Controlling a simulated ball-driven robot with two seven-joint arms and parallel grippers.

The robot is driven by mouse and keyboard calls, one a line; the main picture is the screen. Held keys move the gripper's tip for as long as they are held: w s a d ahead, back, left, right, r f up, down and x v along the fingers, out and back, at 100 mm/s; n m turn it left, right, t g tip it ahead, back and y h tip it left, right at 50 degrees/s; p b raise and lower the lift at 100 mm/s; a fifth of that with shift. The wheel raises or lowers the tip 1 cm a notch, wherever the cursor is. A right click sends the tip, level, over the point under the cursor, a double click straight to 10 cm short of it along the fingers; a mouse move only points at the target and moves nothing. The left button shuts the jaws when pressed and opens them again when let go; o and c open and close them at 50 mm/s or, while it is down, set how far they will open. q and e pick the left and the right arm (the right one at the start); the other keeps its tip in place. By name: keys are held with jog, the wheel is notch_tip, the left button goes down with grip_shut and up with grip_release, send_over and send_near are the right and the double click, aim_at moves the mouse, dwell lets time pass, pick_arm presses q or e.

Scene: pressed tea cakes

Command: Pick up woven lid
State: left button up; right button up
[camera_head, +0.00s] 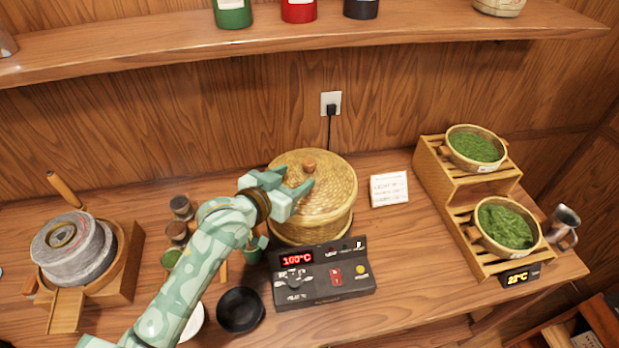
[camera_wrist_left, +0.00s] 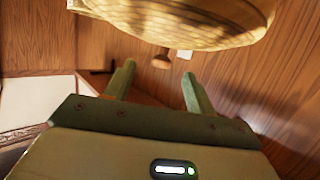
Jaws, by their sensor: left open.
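The woven lid (camera_head: 330,180) is round, tan and slightly domed, with a small brown wooden knob (camera_head: 309,163) on top. It sits on a round woven steamer basket (camera_head: 318,230) behind the control panel. My left gripper (camera_head: 291,181) is open and empty, over the front left part of the lid, with its fingers pointing toward the knob. In the left wrist view the lid (camera_wrist_left: 190,20) fills the top. The knob (camera_wrist_left: 162,60) shows just beyond the gap between the open fingers (camera_wrist_left: 158,82), and not between them. My right gripper is not in view.
A control panel (camera_head: 325,285) reading 100°C stands in front of the basket. A stone mill (camera_head: 75,250) and small jars are left, a black bowl (camera_head: 241,310) in front. A tiered wooden rack (camera_head: 455,215) with green leaves is right. A shelf (camera_head: 300,40) runs above.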

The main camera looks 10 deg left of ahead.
aim_at(308, 162)
pick_arm(q)
jog(key=shift+x, duration=0.8)
jog(key=shift+w+a+f, duration=0.1)
jog(key=shift+w+f, duration=0.05)
jog(key=shift+w, duration=0.4)
jog(key=w, duration=0.1)
jog(key=w+d, duration=0.1)
jog(key=w, duration=0.1)
jog(key=shift+w+d+b, duration=0.3)
jog(key=shift+w+d, duration=0.05)
jog(key=shift+w+d+f, duration=0.1)
jog(key=shift+w, duration=0.3)
jog(key=shift+s, duration=0.15)
jog(key=shift+c, duration=0.5)
jog(key=c, duration=1.1)
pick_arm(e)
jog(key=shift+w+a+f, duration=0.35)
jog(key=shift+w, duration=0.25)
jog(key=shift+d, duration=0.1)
